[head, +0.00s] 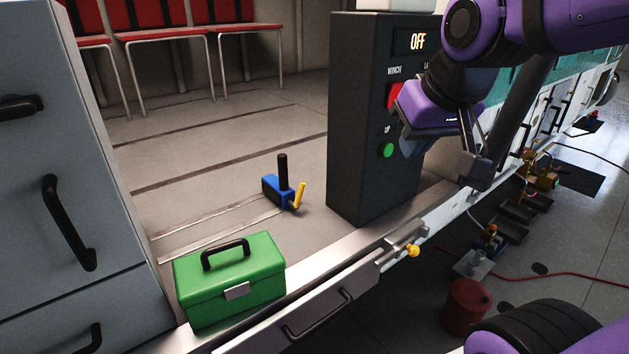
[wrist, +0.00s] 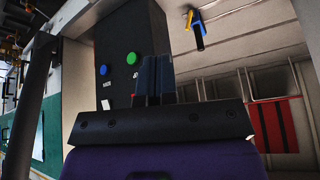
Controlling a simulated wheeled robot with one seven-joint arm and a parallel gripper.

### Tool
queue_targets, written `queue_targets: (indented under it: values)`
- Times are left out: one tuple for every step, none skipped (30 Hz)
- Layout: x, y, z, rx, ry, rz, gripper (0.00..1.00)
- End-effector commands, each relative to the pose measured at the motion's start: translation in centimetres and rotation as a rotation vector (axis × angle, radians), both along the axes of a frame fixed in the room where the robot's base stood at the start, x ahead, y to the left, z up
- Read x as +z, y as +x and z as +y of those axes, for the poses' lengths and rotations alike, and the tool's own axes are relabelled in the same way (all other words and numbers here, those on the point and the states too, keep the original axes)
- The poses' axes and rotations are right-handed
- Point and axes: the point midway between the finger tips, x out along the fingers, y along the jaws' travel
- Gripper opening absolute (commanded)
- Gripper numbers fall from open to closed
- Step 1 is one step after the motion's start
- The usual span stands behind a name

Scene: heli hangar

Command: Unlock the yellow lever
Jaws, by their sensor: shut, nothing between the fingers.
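The yellow lever (head: 299,195) stands tilted on the right side of a blue block with a tall black handle (head: 283,170), on the floor left of the dark console. In the wrist view the yellow lever (wrist: 190,18) shows small near the top, beside the black handle (wrist: 198,38). My gripper (head: 415,146) is in front of the console, well to the right of and above the lever, apart from it. In the wrist view its dark blue fingers (wrist: 152,78) are together and empty. The lever's locking state cannot be told.
The dark console (head: 365,120) has an OFF display, a red switch (head: 395,96) and a green button (head: 387,150). A green toolbox (head: 230,278) sits near the front sill. A yellow knob (head: 412,250) is on the metal edge. Floor around the lever is clear.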

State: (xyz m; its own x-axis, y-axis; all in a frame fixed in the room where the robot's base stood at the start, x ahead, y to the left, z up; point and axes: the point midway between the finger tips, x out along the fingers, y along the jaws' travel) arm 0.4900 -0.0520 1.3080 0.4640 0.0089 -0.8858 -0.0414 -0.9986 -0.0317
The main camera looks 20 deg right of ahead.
Motion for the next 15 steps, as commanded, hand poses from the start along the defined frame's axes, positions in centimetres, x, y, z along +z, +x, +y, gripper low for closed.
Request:
queue_targets:
  values:
    - [-0.2, 0.8, 0.1, -0.006, 0.004, 0.000, 0.00]
    - [-0.3, 1.2, 0.3, -0.009, 0.007, 0.000, 0.00]
    - [-0.5, 1.8, 0.4, -0.013, 0.011, -0.002, 0.00]
    - [-0.7, 2.3, 0.5, -0.017, 0.014, -0.004, 0.00]
    - [-0.9, 2.9, 0.6, -0.022, 0.019, -0.004, 0.00]
    - [-1.1, 3.7, 0.8, -0.028, 0.027, -0.006, 0.00]
    - [-1.4, 4.3, 0.9, -0.031, 0.031, -0.008, 0.00]
    - [-1.6, 5.1, 1.1, -0.037, 0.037, -0.009, 0.00]
    - [-2.1, 6.2, 1.3, -0.046, 0.047, -0.014, 0.00]
    - [-2.4, 7.0, 1.5, -0.053, 0.055, -0.016, 0.00]
    - [-2.8, 7.9, 1.6, -0.061, 0.064, -0.017, 0.00]
    - [-3.4, 9.1, 1.8, -0.071, 0.078, -0.020, 0.00]
    - [-3.8, 9.9, 1.9, -0.080, 0.088, -0.024, 0.00]
    - [-4.3, 10.8, 2.1, -0.089, 0.098, -0.027, 0.00]
    - [-4.9, 11.9, 2.2, -0.100, 0.113, -0.031, 0.00]
